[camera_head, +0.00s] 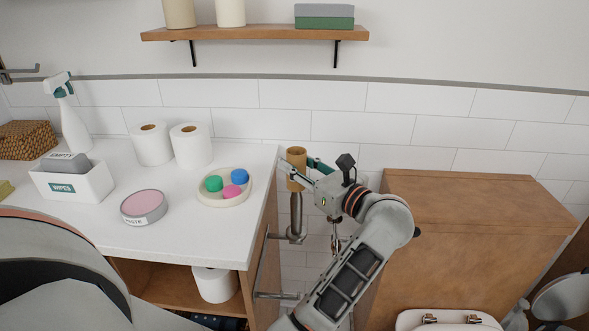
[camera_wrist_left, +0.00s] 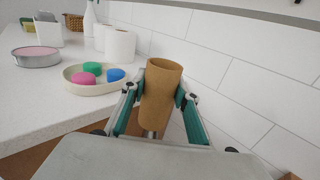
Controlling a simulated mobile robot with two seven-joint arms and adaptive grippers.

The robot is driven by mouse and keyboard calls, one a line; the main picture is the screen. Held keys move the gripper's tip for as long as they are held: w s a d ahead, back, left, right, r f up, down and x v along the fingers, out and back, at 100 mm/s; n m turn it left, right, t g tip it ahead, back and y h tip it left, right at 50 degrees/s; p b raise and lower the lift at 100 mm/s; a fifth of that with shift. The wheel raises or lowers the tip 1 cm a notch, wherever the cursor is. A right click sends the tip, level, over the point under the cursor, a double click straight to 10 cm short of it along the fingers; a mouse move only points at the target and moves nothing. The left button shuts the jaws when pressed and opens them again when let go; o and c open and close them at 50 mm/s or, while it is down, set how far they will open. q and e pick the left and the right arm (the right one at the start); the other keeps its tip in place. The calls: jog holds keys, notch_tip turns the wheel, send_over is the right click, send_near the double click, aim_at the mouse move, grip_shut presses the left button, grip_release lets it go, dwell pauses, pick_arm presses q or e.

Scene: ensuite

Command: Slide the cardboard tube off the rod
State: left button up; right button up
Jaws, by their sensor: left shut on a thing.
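The brown cardboard tube (camera_head: 296,160) stands upright beside the counter's right end, around the top of or just above the metal rod (camera_head: 296,215). My left gripper (camera_head: 298,170) is shut on the tube from the right. In the left wrist view, the fingers (camera_wrist_left: 160,100) press on both sides of the tube (camera_wrist_left: 161,88), whose open top faces up. A short piece of the rod (camera_wrist_left: 150,133) shows under the tube. How much rod is inside the tube is hidden. My right gripper is not in view.
The white counter (camera_head: 170,235) holds a round dish (camera_head: 222,202) with coloured pieces, a pink-topped tin (camera_head: 144,206), two paper rolls (camera_head: 191,146) and a wipes box (camera_head: 72,184). A tiled wall stands behind the tube. A wooden cabinet (camera_head: 470,230) stands to the right. A wooden shelf (camera_head: 255,33) hangs above.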

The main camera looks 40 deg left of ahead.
aim_at(296, 150)
pick_arm(q)
jog(key=shift+r+p, duration=0.65)
jog(key=shift+r, duration=1.1)
jog(key=shift+r+p, duration=0.5)
jog(key=shift+r, duration=0.9)
